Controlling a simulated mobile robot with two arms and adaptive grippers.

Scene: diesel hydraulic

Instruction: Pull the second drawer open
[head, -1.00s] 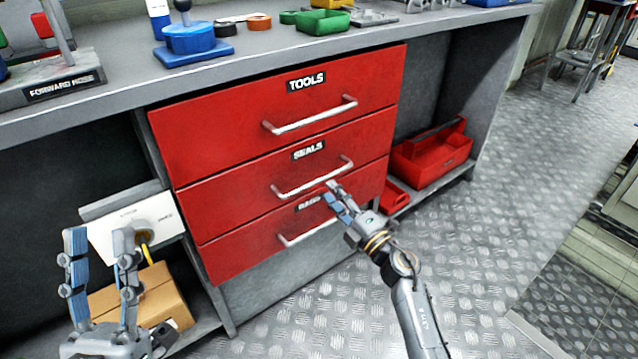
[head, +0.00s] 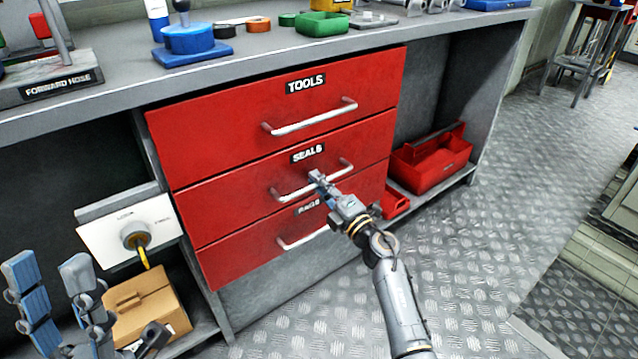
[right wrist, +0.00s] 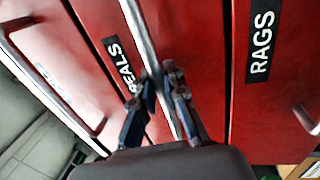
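The second drawer (head: 225,205), red and labelled SEALS, sits between the TOOLS drawer (head: 215,135) and the RAGS drawer (head: 240,260). Its front looks flush with the others, so it is closed. My right gripper (head: 318,177) is at the middle of its silver bar handle (head: 290,193). In the right wrist view, the bar (right wrist: 138,30) runs between the fingers of the right gripper (right wrist: 162,76), whose tips converge closely on either side of it. My left gripper (head: 50,265) is open and empty at the lower left, away from the drawers.
The workbench top (head: 120,95) overhangs the drawers. A cardboard box (head: 150,305) and a white panel with a knob (head: 105,235) are at the lower left. A red toolbox (head: 435,165) sits on the right shelf. The floor (head: 510,210) in front is clear.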

